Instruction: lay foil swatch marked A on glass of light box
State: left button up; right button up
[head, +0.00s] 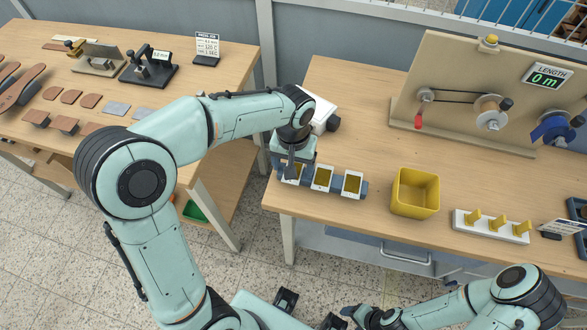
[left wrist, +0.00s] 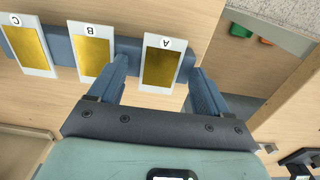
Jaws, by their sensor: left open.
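Swatch A (left wrist: 162,66), a white card with a gold panel, stands in the blue holder (left wrist: 128,48) at the right end of a row in the left wrist view. In the head view it is the leftmost card, partly hidden by my gripper. My left gripper (left wrist: 160,74) is open, with one finger on each side of swatch A and gaps showing. It also shows in the head view (head: 292,164). A white box (head: 321,108), possibly the light box, stands behind my left wrist, partly hidden; its glass is not clear. My right gripper (head: 358,314) is low at the bottom edge, its fingers unclear.
Swatch B (left wrist: 93,52) and swatch C (left wrist: 30,45) stand beside A in the holder. A yellow bin (head: 414,193) and a white stand with yellow pieces (head: 491,227) are to the right. A winding board (head: 480,95) stands behind. Bare table lies between.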

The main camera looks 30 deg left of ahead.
pick_arm(q)
jog(key=c, duration=1.1)
